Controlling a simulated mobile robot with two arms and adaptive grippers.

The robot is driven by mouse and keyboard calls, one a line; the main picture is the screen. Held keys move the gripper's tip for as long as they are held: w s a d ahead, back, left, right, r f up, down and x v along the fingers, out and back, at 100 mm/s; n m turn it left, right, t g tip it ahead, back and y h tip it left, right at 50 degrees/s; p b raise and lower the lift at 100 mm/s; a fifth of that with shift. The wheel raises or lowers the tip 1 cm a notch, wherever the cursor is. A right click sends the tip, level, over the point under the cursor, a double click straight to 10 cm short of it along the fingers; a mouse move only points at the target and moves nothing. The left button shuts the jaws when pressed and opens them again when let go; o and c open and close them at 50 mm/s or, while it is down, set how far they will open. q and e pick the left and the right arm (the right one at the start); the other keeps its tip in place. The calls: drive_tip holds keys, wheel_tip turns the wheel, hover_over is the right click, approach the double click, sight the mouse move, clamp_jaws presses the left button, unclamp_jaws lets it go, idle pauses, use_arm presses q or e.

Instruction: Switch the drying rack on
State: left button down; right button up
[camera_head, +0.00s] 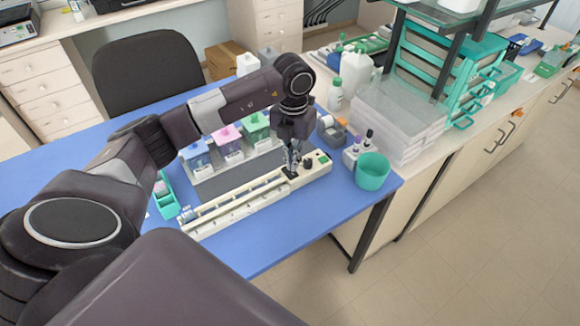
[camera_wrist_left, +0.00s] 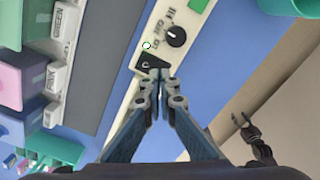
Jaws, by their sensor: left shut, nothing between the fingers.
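The drying rack (camera_head: 232,208) is a long cream unit on the blue table, with its control end at the right. In the left wrist view its panel shows a black rocker switch (camera_wrist_left: 150,60), a small pale round spot (camera_wrist_left: 146,45) and a black knob (camera_wrist_left: 175,36). My left gripper (camera_head: 291,173) points down over this panel. In the left wrist view its closed fingertips (camera_wrist_left: 158,73) are at the lower edge of the switch and partly cover it; contact cannot be told. A dark pronged part (camera_wrist_left: 255,138) at the right may be my right gripper.
Staining jars with blue, pink and green lids (camera_head: 228,134) stand behind the rack in a grey holder. A teal cup (camera_head: 372,171) stands at the table's right corner, beside a small bottle holder (camera_head: 352,156). Stacked clear boxes (camera_head: 398,118) are on the side counter.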

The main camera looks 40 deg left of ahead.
sight(292, 174)
use_arm(q)
drive_tip(key=shift+r+p, duration=1.25)
drive_tip(key=shift+r, duration=1.05)
drive_tip(key=shift+f, duration=0.1)
